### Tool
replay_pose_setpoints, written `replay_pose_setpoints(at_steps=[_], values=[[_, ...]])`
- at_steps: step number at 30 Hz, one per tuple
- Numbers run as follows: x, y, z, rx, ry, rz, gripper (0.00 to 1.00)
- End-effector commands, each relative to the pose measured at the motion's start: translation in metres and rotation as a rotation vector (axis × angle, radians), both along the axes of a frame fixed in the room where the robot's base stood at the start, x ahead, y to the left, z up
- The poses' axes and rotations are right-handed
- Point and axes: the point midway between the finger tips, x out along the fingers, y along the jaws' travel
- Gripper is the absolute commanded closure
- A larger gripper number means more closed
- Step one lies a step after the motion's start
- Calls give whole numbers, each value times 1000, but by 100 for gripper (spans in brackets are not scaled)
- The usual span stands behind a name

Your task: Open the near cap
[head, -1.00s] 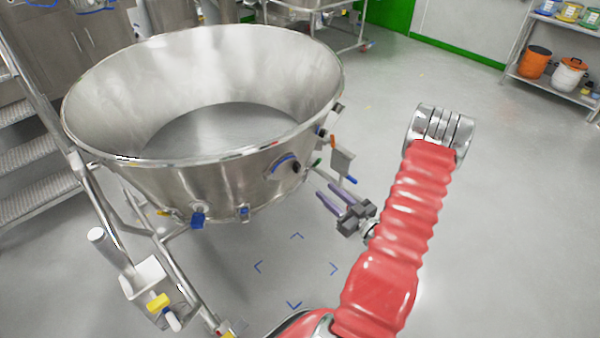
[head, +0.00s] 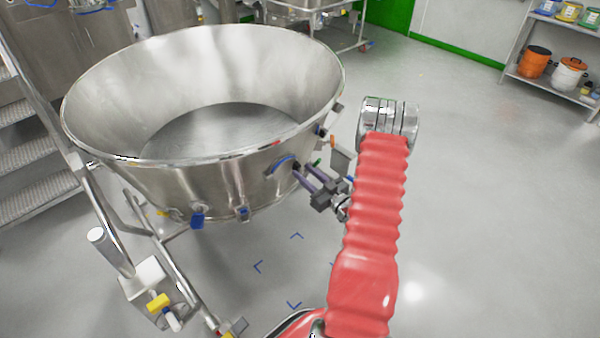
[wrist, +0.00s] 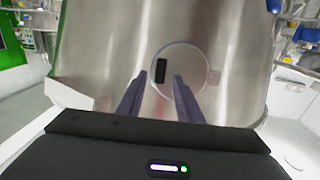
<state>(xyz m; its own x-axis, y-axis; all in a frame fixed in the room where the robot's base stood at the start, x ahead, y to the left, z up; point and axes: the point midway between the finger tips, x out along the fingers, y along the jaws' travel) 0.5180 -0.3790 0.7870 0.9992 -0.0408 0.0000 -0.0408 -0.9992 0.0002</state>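The near cap is a round metal disc (wrist: 188,58) with a black upright handle (wrist: 160,71) on the wall of the steel bowl (wrist: 115,40). In the head view the cap (head: 284,170) is on the bowl's near right side, under a blue arc, partly hidden by my fingers. My gripper (head: 305,171) points at it from the right. In the wrist view its two purple-grey fingers (wrist: 159,82) are apart with nothing between them, and the handle shows between their tips. I cannot tell whether the fingers touch the cap or how large the gap is.
The big open bowl (head: 110,160) stands on a tubular frame at the left. Blue and orange fittings stick out along its rim and side. Metal steps (head: 35,190) are at the far left. A shelf with tubs (head: 555,85) is at the upper right. The floor at the right is clear.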

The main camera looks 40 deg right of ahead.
Motion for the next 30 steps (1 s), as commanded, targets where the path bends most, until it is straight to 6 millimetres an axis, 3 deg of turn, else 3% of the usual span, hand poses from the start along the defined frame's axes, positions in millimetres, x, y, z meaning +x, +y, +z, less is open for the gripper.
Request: replay_pose_setpoints(at_steps=[6, 15, 30], values=[[18, -1, 0, 1, 1, 0, 67], [20, -1, 0, 1, 1, -1, 67], [20, -1, 0, 0, 0, 0, 100]])
